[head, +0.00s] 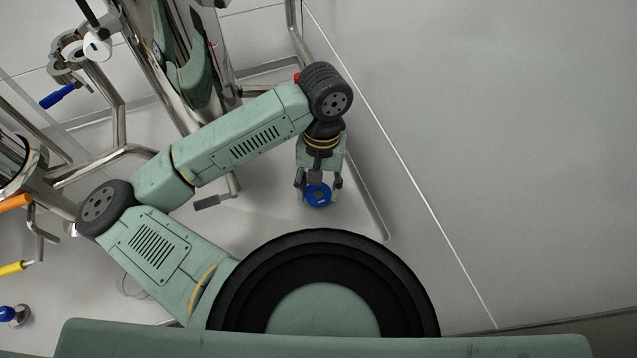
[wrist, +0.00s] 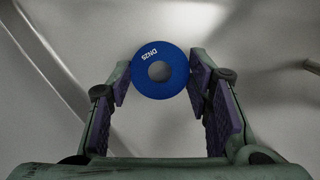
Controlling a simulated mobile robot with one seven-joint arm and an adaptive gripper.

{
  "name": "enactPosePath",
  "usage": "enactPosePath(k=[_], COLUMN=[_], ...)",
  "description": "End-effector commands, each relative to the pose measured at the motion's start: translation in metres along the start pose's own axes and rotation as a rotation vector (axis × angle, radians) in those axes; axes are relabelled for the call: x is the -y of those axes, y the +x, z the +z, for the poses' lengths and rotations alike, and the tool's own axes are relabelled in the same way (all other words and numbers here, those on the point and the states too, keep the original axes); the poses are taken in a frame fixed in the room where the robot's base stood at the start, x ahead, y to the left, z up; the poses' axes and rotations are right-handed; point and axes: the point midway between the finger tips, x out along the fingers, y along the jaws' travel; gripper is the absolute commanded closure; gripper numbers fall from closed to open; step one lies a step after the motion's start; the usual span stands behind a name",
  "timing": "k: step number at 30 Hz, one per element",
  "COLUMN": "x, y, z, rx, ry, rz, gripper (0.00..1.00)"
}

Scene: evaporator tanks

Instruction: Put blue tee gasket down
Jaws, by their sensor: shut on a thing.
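The blue tee gasket (head: 318,203) is a flat ring with a round hole in its middle. In the wrist view the gasket (wrist: 160,91) carries the white lettering "DN25". My gripper (head: 318,187) is shut on it, and in the wrist view one purple-padded finger of my gripper (wrist: 160,76) lies on each side of the ring. The gasket sits at the fingertips, with its face toward the wrist camera. Pale, blurred floor or surface lies behind it. How far the gasket is above that surface I cannot tell.
Steel pipe frames (head: 121,112) and tanks stand at the left in the head view. A blue-handled fitting (head: 57,96), an orange handle (head: 14,202) and a yellow handle (head: 12,268) stick out there. A thin bent rod (head: 372,206) lies right of my gripper. The right side is a bare grey surface.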

Motion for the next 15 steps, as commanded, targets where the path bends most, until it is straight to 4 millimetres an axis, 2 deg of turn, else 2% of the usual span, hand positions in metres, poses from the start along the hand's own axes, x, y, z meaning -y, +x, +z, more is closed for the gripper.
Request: enactPosePath(k=[15], x=[0.0001], y=[0.006], z=[-0.0011], rx=[0.0], ry=[0.001], rz=[0.0], gripper=[0.88])
